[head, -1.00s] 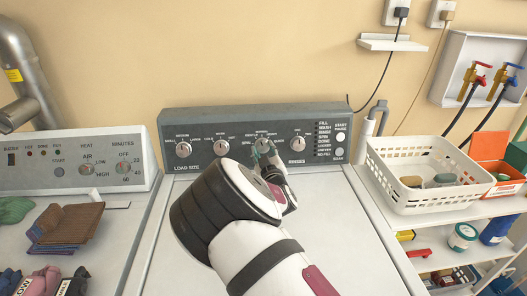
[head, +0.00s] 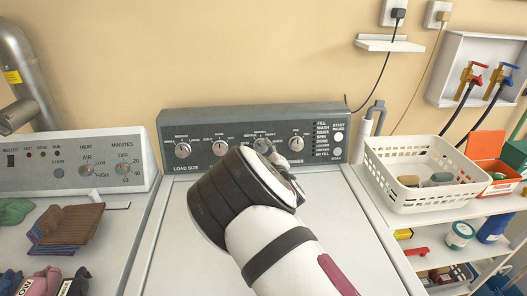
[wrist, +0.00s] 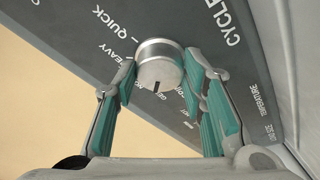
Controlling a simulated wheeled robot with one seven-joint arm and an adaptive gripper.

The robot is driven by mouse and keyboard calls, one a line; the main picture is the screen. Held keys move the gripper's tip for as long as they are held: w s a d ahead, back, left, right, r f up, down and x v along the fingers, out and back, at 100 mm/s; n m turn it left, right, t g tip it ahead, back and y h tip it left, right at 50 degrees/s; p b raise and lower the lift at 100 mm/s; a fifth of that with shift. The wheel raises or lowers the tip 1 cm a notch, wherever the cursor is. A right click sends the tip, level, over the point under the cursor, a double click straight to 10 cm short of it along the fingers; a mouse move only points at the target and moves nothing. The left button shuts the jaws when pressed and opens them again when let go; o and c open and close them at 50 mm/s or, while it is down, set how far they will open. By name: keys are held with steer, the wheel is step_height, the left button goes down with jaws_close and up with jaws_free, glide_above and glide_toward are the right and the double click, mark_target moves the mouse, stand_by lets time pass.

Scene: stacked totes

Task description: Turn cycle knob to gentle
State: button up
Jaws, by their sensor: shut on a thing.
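The cycle knob (head: 262,145) is a round silver knob on the washer's dark control panel (head: 240,127), third from the left. In the wrist view the knob (wrist: 158,68) shows a dark pointer mark on its near edge, toward the bottom of the picture. Labels CYCLE, QUICK and HEAVY are readable around it; other labels are partly hidden, and I cannot read "gentle". My gripper (wrist: 161,72) has teal-padded fingers on both sides of the knob, shut on it. In the head view my wrist hides much of the gripper.
Other panel knobs stand close by: load size (head: 183,150), one beside it (head: 219,147), and rinses (head: 296,143). A white basket (head: 425,195) stands on the shelf at right. A dryer panel (head: 75,162) is at left. The washer top is clear.

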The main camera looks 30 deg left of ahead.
steer(key=shift+a, duration=0.1)
steer(key=o, duration=1.2)
steer(key=shift+c, duration=0.2)
steer(key=v, duration=1.2)
